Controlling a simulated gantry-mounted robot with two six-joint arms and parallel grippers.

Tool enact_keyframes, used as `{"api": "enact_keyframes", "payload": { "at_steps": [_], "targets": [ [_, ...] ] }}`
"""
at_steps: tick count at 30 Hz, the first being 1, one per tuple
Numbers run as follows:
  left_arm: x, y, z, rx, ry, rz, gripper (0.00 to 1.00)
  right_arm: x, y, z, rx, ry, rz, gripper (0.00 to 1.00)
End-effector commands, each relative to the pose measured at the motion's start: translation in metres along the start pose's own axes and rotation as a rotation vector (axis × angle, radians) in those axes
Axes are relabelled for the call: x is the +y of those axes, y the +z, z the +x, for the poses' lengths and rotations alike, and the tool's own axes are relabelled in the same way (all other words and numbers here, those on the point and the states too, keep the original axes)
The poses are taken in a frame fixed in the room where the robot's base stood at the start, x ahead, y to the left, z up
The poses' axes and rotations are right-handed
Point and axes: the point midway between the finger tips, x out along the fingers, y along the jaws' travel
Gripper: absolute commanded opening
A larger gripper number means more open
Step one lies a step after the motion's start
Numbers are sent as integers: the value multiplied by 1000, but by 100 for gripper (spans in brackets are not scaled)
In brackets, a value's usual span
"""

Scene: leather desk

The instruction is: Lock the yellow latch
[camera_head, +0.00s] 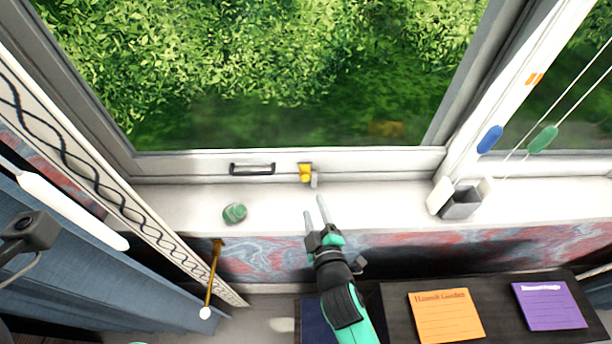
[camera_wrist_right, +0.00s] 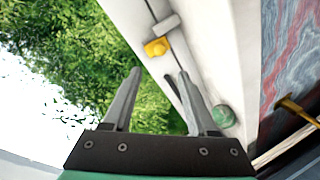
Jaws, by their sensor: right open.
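The yellow latch (camera_head: 305,172) sits on the lower window frame, to the right of a dark-edged handle, with a small grey piece (camera_head: 314,181) beside it. In the right wrist view the yellow latch (camera_wrist_right: 156,47) lies beyond the fingertips, apart from them. My right gripper (camera_head: 314,204) is open and empty over the white sill, just in front of the latch and not touching it. Its two fingers also show in the right wrist view (camera_wrist_right: 160,78). My left gripper does not show in these views.
A handle (camera_head: 252,169) is on the frame left of the latch. A green object (camera_head: 235,213) stands on the sill (camera_head: 380,208). A grey box (camera_head: 461,204) is at the right. An orange notepad (camera_head: 446,316) and a purple notepad (camera_head: 549,305) lie on the dark desk. Blue curtains hang left.

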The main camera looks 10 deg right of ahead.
Motion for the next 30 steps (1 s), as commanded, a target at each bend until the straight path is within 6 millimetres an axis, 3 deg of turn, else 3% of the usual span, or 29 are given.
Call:
{"api": "enact_keyframes", "payload": {
  "at_steps": [5,18,24,30],
  "targets": [
    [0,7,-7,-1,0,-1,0,-2,2,17,1,2,2,58],
    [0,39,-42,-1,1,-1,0,-4,4,101,-1,2,4,58],
    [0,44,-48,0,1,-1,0,-1,1,115,0,2,2,58],
    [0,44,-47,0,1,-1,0,0,1,116,0,1,3,58]
  ]
}}
